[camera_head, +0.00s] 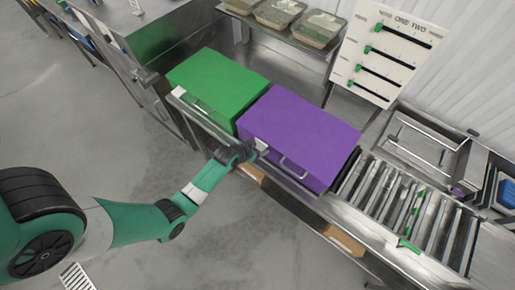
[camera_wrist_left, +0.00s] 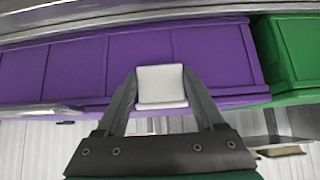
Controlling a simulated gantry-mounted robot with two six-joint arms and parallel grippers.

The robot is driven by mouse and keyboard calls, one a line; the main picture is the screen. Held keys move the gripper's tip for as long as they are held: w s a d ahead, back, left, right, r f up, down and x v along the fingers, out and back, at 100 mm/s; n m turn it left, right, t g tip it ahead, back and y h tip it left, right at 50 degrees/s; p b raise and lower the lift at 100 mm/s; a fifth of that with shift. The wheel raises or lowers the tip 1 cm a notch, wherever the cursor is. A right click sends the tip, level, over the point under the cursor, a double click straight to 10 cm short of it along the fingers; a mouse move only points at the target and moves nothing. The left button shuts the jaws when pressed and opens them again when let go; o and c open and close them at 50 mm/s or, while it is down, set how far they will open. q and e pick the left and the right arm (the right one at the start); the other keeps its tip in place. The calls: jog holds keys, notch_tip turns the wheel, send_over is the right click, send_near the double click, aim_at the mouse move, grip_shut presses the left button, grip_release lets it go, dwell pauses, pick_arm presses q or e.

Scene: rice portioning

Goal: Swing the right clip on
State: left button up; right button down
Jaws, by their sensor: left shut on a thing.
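A purple box (camera_head: 300,130) stands on the steel counter, with a metal handle (camera_head: 293,168) on its front. The same purple box fills the upper part of the left wrist view (camera_wrist_left: 75,70). My left gripper (camera_head: 261,147) is at the left end of the box's front. In the left wrist view its two fingers are closed on a small white clip (camera_wrist_left: 162,86), one on each side, against the purple box. My right gripper is not in view.
A green box (camera_head: 217,85) stands directly left of the purple one, with a white clip (camera_head: 179,91) at its left front corner. A roller conveyor (camera_head: 400,205) lies to the right. A white panel with green sliders (camera_head: 385,50) and food trays (camera_head: 320,28) stand behind.

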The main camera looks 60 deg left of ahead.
pick_arm(q)
jog(key=shift+w+a+f, duration=0.15)
jog(key=shift+w+a, duration=0.05)
jog(key=shift+w, duration=0.05)
